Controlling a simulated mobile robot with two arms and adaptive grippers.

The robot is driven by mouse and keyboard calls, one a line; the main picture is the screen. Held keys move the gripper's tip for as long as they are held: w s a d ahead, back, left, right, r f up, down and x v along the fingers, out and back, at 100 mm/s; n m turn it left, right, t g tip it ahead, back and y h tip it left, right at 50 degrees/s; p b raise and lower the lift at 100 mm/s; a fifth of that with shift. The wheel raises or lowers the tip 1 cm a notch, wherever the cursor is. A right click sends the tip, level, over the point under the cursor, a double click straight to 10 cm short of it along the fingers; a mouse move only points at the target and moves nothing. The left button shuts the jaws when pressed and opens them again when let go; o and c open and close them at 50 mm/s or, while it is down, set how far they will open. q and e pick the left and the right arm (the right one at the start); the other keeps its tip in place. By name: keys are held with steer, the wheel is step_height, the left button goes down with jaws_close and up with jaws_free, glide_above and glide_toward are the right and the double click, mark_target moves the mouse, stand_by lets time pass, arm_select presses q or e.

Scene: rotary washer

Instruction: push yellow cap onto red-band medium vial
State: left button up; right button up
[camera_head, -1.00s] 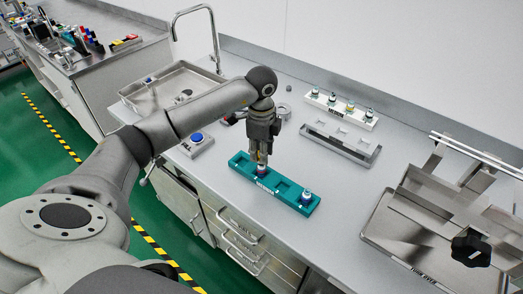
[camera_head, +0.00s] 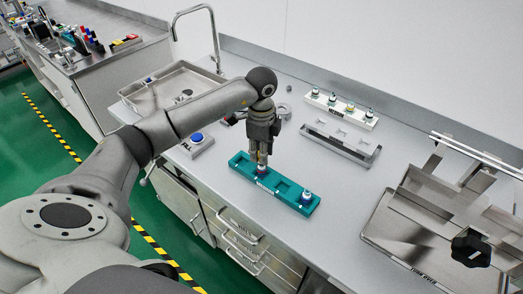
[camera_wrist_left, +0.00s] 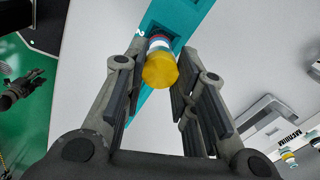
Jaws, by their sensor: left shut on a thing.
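My left gripper (camera_head: 262,163) points straight down over the teal rack (camera_head: 285,190). In the left wrist view, its fingers (camera_wrist_left: 160,80) are on either side of the yellow cap (camera_wrist_left: 160,68) and shut on it. The red-band vial (camera_wrist_left: 158,42) stands in a slot of the rack, directly under the cap and in line with it. It also shows below the fingertips in the head view (camera_head: 262,169). I cannot tell whether the cap is fully seated. A dark gripper, apparently my right one (camera_wrist_left: 22,88), is over the green floor; its jaws are too small to read.
A blue-capped vial (camera_head: 306,197) stands at the rack's right end, with empty slots between. Behind are a grey rack (camera_head: 340,146) and a white rack (camera_head: 343,109) with several vials. A blue-button device (camera_head: 196,143) is left, a metal machine (camera_head: 440,225) right.

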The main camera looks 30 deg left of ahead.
arm_select(q)
steer(key=shift+s+f+b, duration=0.1)
steer(key=shift+f+b, duration=0.45)
steer(key=shift+f, duration=0.35)
steer(key=shift+c, duration=0.2)
stand_by(0.6)
steer(key=shift+c, duration=0.2)
steer(key=o, duration=0.9)
step_height(320, 180, up, 12)
